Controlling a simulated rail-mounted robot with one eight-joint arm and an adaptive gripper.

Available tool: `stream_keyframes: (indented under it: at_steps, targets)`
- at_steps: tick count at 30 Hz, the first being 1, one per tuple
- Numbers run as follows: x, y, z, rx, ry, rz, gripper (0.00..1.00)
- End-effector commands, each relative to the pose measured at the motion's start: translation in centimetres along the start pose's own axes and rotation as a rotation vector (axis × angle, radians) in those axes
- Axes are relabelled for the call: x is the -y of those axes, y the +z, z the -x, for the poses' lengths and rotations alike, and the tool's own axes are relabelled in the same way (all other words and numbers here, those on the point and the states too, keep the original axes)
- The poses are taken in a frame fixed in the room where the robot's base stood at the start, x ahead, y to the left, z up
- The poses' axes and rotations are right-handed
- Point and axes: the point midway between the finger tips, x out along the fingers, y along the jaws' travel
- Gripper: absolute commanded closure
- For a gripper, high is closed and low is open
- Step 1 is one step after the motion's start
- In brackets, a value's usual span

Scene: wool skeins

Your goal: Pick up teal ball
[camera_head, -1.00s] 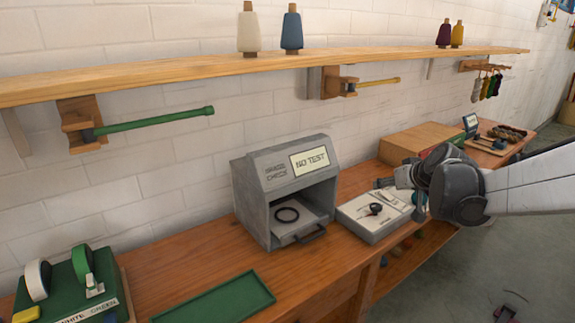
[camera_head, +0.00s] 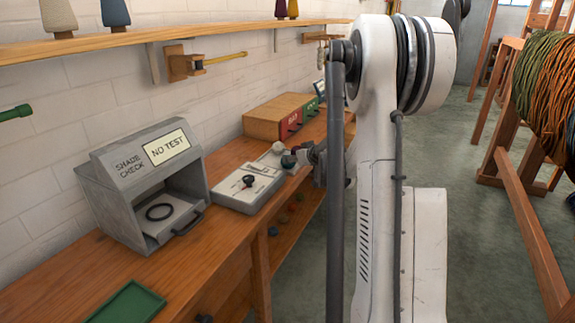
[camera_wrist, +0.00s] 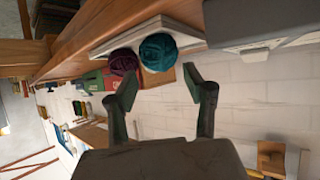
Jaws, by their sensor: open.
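The teal ball (camera_wrist: 158,52) is a round wound ball of yarn, seen in the wrist view beside a purple ball (camera_wrist: 123,62). Both rest on a pale tray (camera_wrist: 100,47). My gripper (camera_wrist: 160,82) is open and empty. Its two fingers point toward the teal ball, which shows between and beyond the fingertips, apart from them. In the head view a small dark teal ball (camera_head: 289,161) shows at the bench edge beside my gripper (camera_head: 301,158), whose fingers are too small there to make out.
A flat pale device (camera_head: 240,197) and the grey shade-check box (camera_head: 118,195) stand left of the balls. A wooden box with red and green fronts (camera_head: 272,117) stands behind. A shelf (camera_head: 150,38) runs along the wall. A green tray (camera_head: 127,305) lies at the front.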

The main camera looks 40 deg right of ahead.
Motion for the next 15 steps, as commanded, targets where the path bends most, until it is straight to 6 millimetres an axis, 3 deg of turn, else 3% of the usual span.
stream_keyframes:
  at_steps: [6, 15]
  targets:
    - [0.1, 0.0, -3.0, 0.000, -0.002, -0.001, 0.53]
    - [0.1, 0.0, -4.6, 0.001, -0.001, 0.000, 0.53]
